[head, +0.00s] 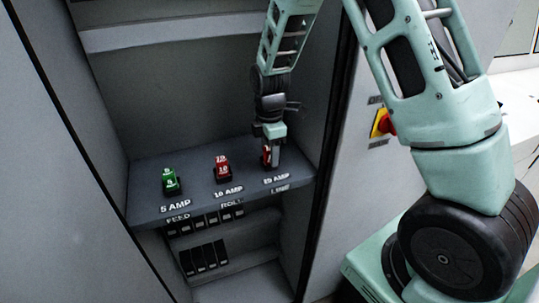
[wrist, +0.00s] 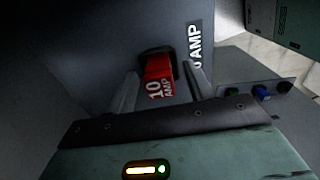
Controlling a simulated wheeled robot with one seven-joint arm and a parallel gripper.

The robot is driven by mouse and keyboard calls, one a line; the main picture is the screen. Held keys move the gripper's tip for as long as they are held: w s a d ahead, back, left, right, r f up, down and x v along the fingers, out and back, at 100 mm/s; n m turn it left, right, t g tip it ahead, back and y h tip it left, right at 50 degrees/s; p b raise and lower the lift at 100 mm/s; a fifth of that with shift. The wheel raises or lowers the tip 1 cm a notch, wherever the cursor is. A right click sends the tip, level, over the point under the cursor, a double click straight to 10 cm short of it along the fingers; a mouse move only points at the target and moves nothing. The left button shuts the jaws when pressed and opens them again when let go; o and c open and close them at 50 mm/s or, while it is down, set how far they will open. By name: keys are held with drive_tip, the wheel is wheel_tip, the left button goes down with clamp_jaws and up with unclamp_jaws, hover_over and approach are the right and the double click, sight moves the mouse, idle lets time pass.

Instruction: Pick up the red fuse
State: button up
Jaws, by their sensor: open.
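A red fuse (head: 265,156), marked "10 AMP" in the wrist view (wrist: 158,82), stands in a dark holder at the right end of the grey shelf, by the "LINE" label. My gripper (head: 271,161) is over it, pointing down. In the wrist view its fingers (wrist: 161,80) are open, one on each side of the red fuse; I cannot tell whether they touch it. The fingers partly hide this fuse in the head view. A second red fuse (head: 222,168) stands at the middle position of the shelf, clear of my gripper.
A green fuse (head: 171,182) stands at the left by "5 AMP FEED". The shelf (head: 145,208) is inside a grey cabinet, its right wall (head: 322,100) close to my gripper. Several black blocks (head: 203,258) sit below. A red and yellow switch (head: 380,123) is on the outer panel.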

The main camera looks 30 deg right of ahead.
drive_tip(key=c, duration=1)
drive_tip(key=shift+c, duration=0.5)
drive_tip(key=shift+r, duration=0.1)
